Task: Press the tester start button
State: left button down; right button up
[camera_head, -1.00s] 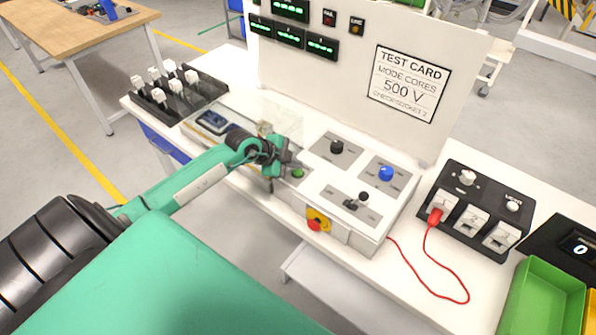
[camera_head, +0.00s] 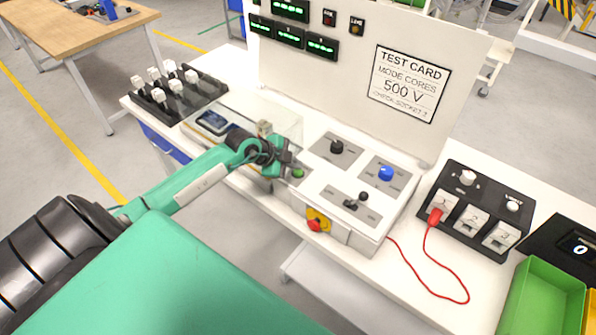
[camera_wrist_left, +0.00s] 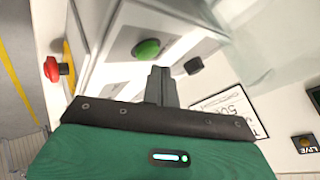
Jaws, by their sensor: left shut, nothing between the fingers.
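The tester (camera_head: 326,222) is a white box on the bench with knobs and a lever on its sloped top. Its green start button (camera_head: 298,173) sits at the left end of the panel. In the left wrist view the green button (camera_wrist_left: 146,49) is round and just beyond and left of the fingertips. My left gripper (camera_head: 286,163) is shut and empty, close beside the green button; in the left wrist view its fingers (camera_wrist_left: 160,76) are together. Whether they touch the button cannot be seen. My right gripper is not in view.
A red emergency stop on yellow (camera_head: 317,219) is on the tester's front. A blue knob (camera_head: 386,173), a black knob (camera_head: 337,146) and a lever (camera_head: 357,201) are nearby. A socket box (camera_head: 472,213) with a red cable stands right. An upright panel (camera_head: 350,75) rises behind.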

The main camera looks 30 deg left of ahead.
aim_at(295, 173)
pick_arm(q)
jog(key=shift+f, duration=0.35)
jog(key=shift+f, duration=0.45)
dwell(0.8)
jog(key=shift+r+p, duration=0.85)
jog(key=shift+p, duration=0.25)
notch_tip(295, 173, up, 5)
jog(key=p, duration=0.5)
jog(key=shift+r, duration=0.1)
jog(key=shift+d, duration=0.1)
